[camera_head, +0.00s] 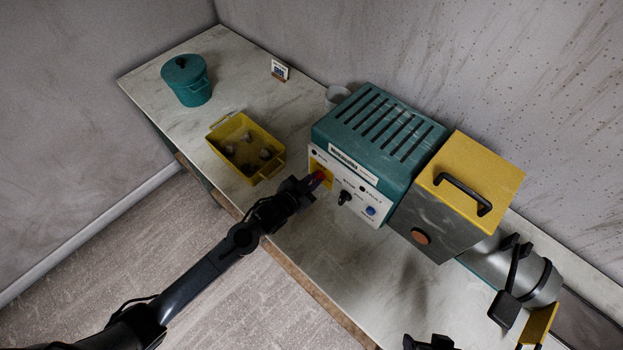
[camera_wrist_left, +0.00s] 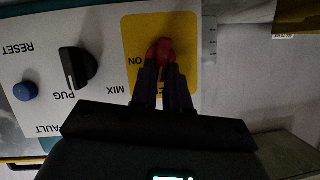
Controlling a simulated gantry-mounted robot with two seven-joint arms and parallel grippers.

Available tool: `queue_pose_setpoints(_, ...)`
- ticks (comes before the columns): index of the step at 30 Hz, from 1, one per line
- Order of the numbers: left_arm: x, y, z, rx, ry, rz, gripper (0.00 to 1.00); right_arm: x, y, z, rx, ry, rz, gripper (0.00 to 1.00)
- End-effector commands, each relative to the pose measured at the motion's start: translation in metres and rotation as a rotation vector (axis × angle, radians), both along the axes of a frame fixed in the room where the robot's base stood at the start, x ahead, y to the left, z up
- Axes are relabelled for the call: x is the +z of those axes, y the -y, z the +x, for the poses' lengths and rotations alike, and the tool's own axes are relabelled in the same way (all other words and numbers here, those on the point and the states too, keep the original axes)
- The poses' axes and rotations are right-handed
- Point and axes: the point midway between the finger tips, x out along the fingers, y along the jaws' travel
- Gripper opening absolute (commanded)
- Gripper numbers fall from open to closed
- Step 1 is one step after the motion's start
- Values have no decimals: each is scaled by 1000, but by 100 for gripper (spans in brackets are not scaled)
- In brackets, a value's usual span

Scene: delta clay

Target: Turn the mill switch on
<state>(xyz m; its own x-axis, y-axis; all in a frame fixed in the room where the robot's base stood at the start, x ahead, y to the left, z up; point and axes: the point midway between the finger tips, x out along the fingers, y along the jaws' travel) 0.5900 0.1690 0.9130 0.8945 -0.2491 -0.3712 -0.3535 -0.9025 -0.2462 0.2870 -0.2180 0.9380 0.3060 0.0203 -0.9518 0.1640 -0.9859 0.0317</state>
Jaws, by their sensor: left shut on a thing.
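The mill is a teal housing (camera_head: 375,125) with a white front panel (camera_head: 325,168) on the worktop. A red switch handle (camera_wrist_left: 163,50) sits on a yellow plate (camera_wrist_left: 185,22) on that panel, with the word ON beside it in the left wrist view. My left gripper (camera_head: 312,183) is at the panel, its narrow fingers shut on the red switch handle, as the left wrist view shows (camera_wrist_left: 163,68). The fingers partly cover the handle. A dark shape (camera_head: 428,342) at the bottom edge of the head view may be my right gripper; its jaws are unclear.
A black knob (camera_wrist_left: 77,68) and a blue button (camera_wrist_left: 25,91) are on the same panel. A yellow tray (camera_head: 232,165) with lumps and a teal lidded pot (camera_head: 187,80) stand left. A yellow-topped hopper (camera_head: 470,170) adjoins the mill. The front worktop is mostly clear.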

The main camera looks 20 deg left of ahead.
Motion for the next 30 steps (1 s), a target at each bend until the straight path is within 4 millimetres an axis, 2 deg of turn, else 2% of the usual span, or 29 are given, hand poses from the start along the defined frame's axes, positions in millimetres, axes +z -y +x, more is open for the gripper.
queue_pose_setpoints(18, -6, 11, -4, -2, 213, 544, 0, 17, 0, 0, 0, 0, 0, 75)
queue_pose_setpoints(30, -14, 15, -5, -1, 350, 896, 0, 20, 2, 0, 5, 0, -8, 75)
